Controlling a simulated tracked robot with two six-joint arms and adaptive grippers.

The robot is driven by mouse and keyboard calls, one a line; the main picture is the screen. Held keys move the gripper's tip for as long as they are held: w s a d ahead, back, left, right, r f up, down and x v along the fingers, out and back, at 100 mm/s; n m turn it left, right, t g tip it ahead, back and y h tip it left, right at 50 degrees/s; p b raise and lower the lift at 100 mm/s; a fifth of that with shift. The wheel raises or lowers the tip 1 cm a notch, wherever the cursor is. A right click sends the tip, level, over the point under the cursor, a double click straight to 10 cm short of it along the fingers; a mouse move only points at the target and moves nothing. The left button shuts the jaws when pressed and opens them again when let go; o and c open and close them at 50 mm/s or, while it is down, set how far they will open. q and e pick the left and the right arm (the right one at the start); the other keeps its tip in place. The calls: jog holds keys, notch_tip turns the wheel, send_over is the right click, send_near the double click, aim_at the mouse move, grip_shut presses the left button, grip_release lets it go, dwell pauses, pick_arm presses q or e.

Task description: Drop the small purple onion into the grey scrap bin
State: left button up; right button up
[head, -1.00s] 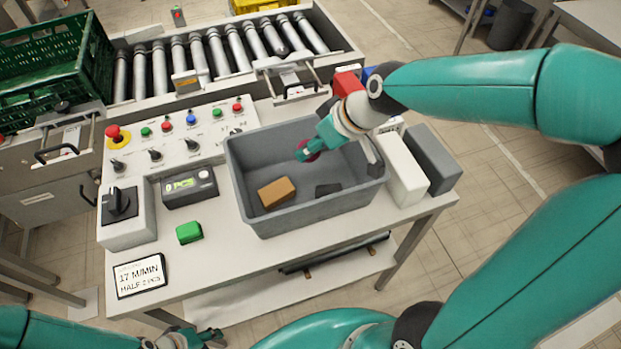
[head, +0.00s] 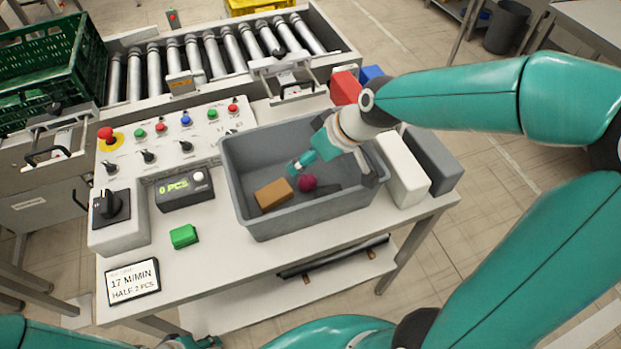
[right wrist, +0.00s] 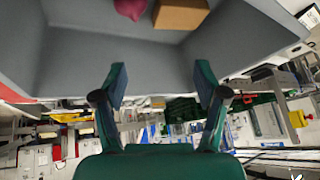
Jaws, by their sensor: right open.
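The small purple onion (head: 308,183) lies on the floor of the grey scrap bin (head: 243,190), right beside a brown block (head: 273,194). My right gripper (head: 332,170) is open and empty at the bin, with the onion apart from its fingers. In the right wrist view, the spread fingers (right wrist: 160,82) have nothing between them. The onion (right wrist: 130,8) and the brown block (right wrist: 180,14) show at the top edge of that view, the onion partly cut off. Only a bit of my left gripper (head: 193,342) shows at the bottom edge of the head view.
A control panel (head: 205,130) with buttons and a counter box (head: 185,193) stand left of the bin. White (head: 402,168) and dark grey (head: 432,160) boxes stand close on its right. A roller conveyor (head: 210,58) and a green crate (head: 50,70) are behind.

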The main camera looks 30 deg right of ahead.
jog(key=v, duration=1.2)
jog(key=shift+s+f, duration=0.1)
dwell(0.4)
